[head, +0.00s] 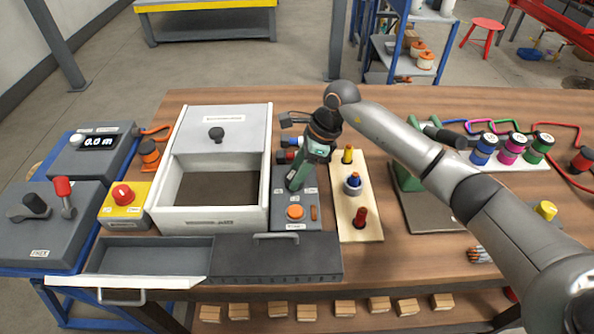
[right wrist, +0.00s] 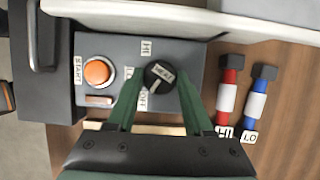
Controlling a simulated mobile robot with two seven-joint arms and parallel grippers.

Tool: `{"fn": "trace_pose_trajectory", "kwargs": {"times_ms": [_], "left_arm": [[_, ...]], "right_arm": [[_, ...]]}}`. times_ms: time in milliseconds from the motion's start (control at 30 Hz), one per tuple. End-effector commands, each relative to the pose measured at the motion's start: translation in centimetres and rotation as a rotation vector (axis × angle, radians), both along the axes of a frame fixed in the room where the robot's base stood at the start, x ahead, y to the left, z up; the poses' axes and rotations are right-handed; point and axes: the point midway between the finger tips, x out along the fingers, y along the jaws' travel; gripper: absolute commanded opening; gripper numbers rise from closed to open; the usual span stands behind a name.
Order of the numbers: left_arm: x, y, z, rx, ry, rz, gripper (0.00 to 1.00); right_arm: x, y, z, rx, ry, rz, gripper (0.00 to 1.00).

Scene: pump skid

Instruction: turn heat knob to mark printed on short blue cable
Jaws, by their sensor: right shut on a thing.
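The heat knob (right wrist: 160,75) is a round dark knob with a white HEAT label on a grey panel in the right wrist view. HI, LO and OFF marks are printed around it, and its pale line appears to point towards OFF. My right gripper (right wrist: 158,88) is shut on the knob, one green finger on each side. In the head view this gripper (head: 297,182) hides the knob. A short blue cable (right wrist: 259,92) with a white band lies beside the panel. Its tag (right wrist: 249,137) reads LO. My left gripper is not in view.
A short red cable (right wrist: 231,80) with its own tag, apparently HI, lies between the panel and the blue cable. An orange START button (head: 295,212) is on the same panel. A white open box (head: 160,190) stands left, and a wooden peg board (head: 358,228) right.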

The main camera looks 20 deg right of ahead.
Motion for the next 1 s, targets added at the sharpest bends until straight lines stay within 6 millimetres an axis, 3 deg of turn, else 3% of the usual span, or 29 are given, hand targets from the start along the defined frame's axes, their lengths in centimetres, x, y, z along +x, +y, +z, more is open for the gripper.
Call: {"fn": "trace_pose_trajectory", "kwargs": {"times_ms": [467, 1000], "left_arm": [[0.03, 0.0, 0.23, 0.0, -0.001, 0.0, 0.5], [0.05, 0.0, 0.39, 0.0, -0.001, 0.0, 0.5]], "right_arm": [[-0.09, -0.05, 0.09, 0.0, -0.001, -0.112, 0.0], [-0.33, 0.22, 0.01, -0.001, -0.003, -0.589, 0.0]]}}
